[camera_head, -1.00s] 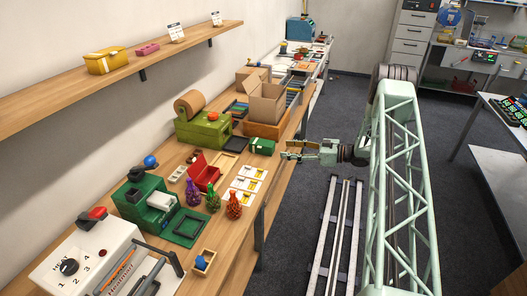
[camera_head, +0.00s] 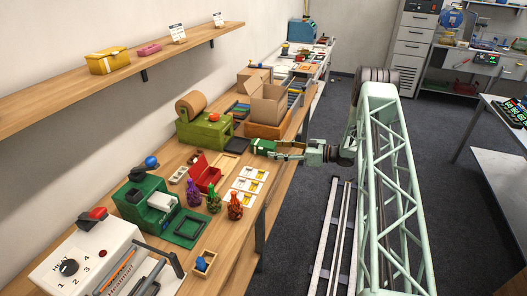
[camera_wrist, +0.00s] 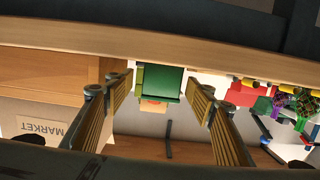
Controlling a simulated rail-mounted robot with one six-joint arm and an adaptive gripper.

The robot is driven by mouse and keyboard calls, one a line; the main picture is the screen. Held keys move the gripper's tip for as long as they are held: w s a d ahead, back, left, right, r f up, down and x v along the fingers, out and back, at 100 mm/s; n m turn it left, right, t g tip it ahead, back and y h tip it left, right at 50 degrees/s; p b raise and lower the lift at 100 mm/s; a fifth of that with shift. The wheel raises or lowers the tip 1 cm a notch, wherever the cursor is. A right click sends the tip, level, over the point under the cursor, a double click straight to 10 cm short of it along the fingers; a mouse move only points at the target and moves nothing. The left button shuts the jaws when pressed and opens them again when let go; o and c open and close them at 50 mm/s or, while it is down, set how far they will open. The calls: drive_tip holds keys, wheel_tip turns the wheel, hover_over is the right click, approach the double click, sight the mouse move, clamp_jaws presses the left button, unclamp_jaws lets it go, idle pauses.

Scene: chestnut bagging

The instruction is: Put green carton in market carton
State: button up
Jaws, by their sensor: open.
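The green carton (camera_head: 262,145) lies near the table's right edge in the camera_head view. In the camera_wrist view its green face (camera_wrist: 160,80) sits between the far ends of my fingers, with a gap on each side. My gripper (camera_head: 279,151) is open and reaches in from the right, its tips at the carton. In the wrist view the open fingers (camera_wrist: 161,84) flank the carton. An upside-down MARKET label (camera_wrist: 41,130) shows at the wrist view's lower left.
The wooden tray (camera_head: 268,131) is just behind the green carton. A green paper-roll machine (camera_head: 205,130) stands to its left. The floor right of the table is clear except for rails.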

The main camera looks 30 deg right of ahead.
sight(260, 143)
drive_tip(key=shift+x, duration=0.8)
drive_tip(key=shift+b+x, duration=0.35)
drive_tip(key=shift+x, duration=2.25)
drive_tip(key=shift+c, duration=0.7)
drive_tip(key=c, duration=1)
drive_tip(key=shift+o, duration=0.2)
drive_tip(key=shift+r, duration=0.15)
drive_tip(key=shift+s+r+p, duration=0.15)
drive_tip(key=shift+r+p, duration=0.15)
drive_tip(key=shift+r, duration=1.45)
drive_tip(key=s, duration=0.5)
drive_tip(key=s+a+p, duration=0.1)
drive_tip(key=s, duration=0.4)
drive_tip(key=s+r, duration=0.1)
drive_tip(key=s, duration=0.4)
drive_tip(key=shift+s+a+r, duration=0.1)
drive_tip(key=shift+s+a, duration=0.1)
drive_tip(key=shift+s, duration=0.2)
